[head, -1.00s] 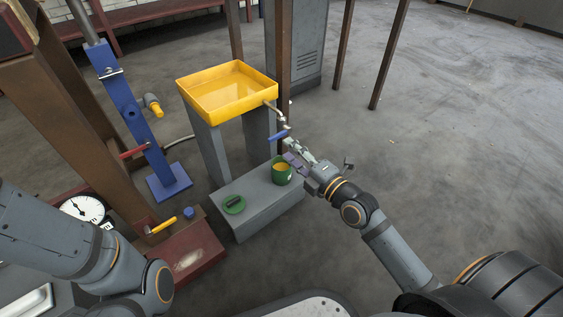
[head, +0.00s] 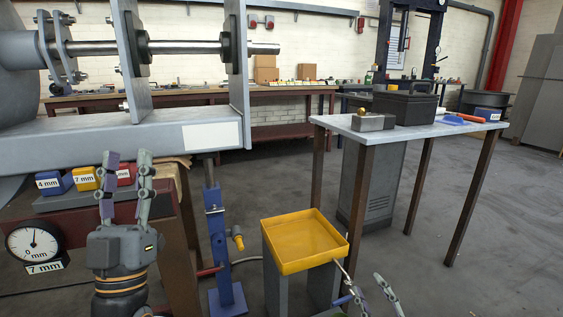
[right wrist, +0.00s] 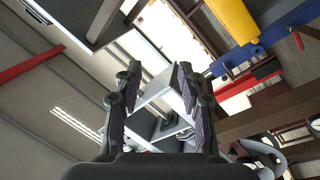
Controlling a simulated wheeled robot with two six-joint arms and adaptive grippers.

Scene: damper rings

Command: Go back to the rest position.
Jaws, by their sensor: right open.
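My left gripper (head: 125,165) stands upright at the left of the head view, fingers pointing up and apart, with nothing between them. It is in front of the red bench with the labelled blocks. My right gripper (head: 372,284) shows at the bottom edge of the head view, just right of the yellow tray's stand, its fingers apart. In the right wrist view its two fingers (right wrist: 160,85) are spread and hold nothing. The rest of my right arm is out of the head view.
A dial gauge (head: 35,243) and blue, yellow and red blocks (head: 85,178) are by my left gripper. A grey table (head: 440,132) stands at the right.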

